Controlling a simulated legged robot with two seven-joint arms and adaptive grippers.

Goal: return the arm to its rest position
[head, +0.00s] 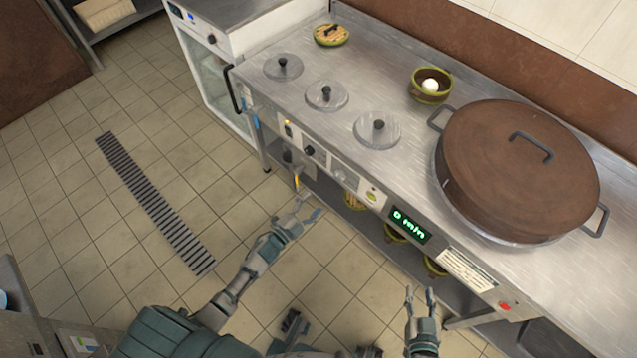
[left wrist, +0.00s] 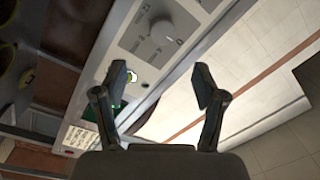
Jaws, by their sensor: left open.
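My left gripper (head: 309,203) is in front of the stove counter, over the tiled floor in the head view, with its arm stretched up from the bottom left. It is open and empty. In the left wrist view its two fingers (left wrist: 160,80) stand apart, with the counter's control panel (left wrist: 150,45) behind them. My right gripper (head: 420,292) is at the lower right of the head view, in front of the counter. Its fingers point up and stand apart with nothing between them.
The steel counter (head: 300,100) holds a large brown lidded pot (head: 515,170), several round steel lids (head: 377,130), a green-rimmed bowl with a white egg-like thing (head: 431,86) and a yellow-green lidded dish (head: 331,35). A digital display (head: 409,225) is on its front. Floor to the left is clear around a drain grate (head: 155,203).

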